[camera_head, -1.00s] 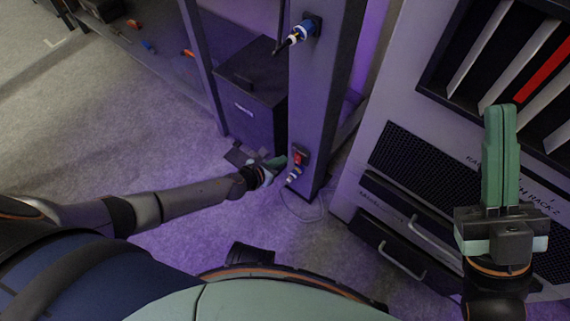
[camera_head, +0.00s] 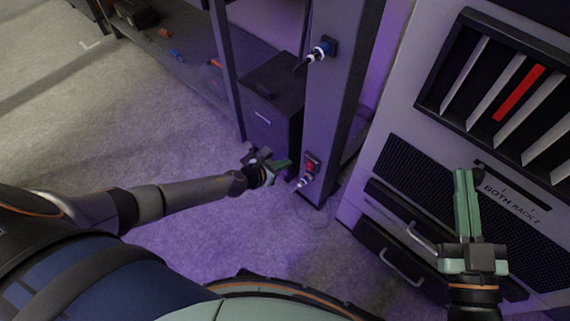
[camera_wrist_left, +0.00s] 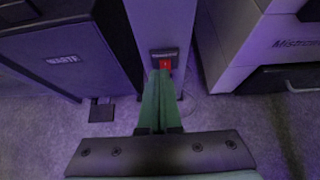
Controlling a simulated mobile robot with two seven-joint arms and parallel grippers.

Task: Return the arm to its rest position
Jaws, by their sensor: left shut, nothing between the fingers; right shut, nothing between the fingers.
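My left gripper (camera_head: 281,165) reaches in from the left, low beside the grey truss post, with its green fingers shut and empty. In the left wrist view its fingers (camera_wrist_left: 160,85) point at a red switch (camera_wrist_left: 165,64) on the post and partly cover the fitting below it. The red switch (camera_head: 311,163) also shows in the head view, just right of the fingertips; I cannot tell whether they touch. My right gripper (camera_head: 464,180) stands upright at the right in front of the rack cabinet, shut and empty.
A dark box (camera_head: 272,100) stands left of the post. The rack cabinet (camera_head: 410,110) with drawer handles fills the right. Carpet (camera_head: 130,120) at the left is clear.

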